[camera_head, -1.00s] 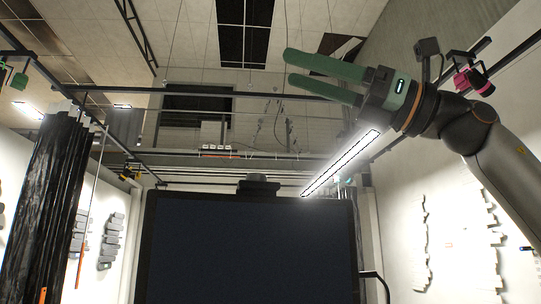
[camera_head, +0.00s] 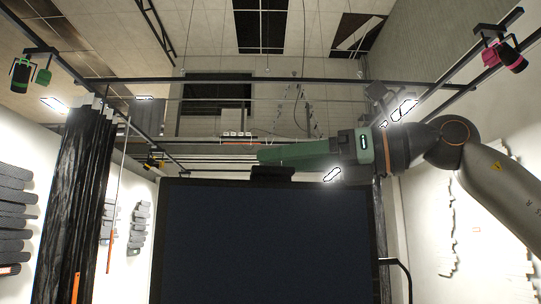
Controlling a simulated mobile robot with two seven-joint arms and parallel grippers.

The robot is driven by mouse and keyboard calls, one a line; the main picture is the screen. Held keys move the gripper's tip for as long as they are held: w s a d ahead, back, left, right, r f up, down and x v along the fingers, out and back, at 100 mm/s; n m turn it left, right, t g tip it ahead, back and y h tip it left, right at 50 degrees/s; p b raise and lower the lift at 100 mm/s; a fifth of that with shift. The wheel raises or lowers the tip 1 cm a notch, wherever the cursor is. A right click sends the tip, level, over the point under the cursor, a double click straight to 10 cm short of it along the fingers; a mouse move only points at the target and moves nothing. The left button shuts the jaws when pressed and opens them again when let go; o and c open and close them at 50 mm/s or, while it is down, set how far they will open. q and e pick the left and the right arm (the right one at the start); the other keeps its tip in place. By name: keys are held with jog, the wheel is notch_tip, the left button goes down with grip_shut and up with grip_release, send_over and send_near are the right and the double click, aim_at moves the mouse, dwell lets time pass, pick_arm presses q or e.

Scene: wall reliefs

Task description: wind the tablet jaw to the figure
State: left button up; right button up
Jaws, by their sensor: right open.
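A large dark screen (camera_head: 268,240), perhaps the task's tablet, stands upright in the lower middle. A small black block (camera_head: 272,174) sits at the middle of its top edge; I cannot tell whether it is the jaw. My right gripper (camera_head: 262,155) comes in from the right with its green fingers level and pointing left. The fingers overlap edge-on in the picture, just above the block, and are open. I cannot tell whether they touch the block. Nothing shows between them. No figure can be made out for certain. My left gripper is not in view.
A black curtain (camera_head: 82,200) hangs at the left. Grey wall reliefs (camera_head: 15,218) are on the left wall, and pale ones (camera_head: 516,230) on the right wall. A bent dark bar (camera_head: 402,270) stands right of the screen. Dark rails and lamps are overhead.

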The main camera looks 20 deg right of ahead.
jog(key=shift+x, duration=1.2)
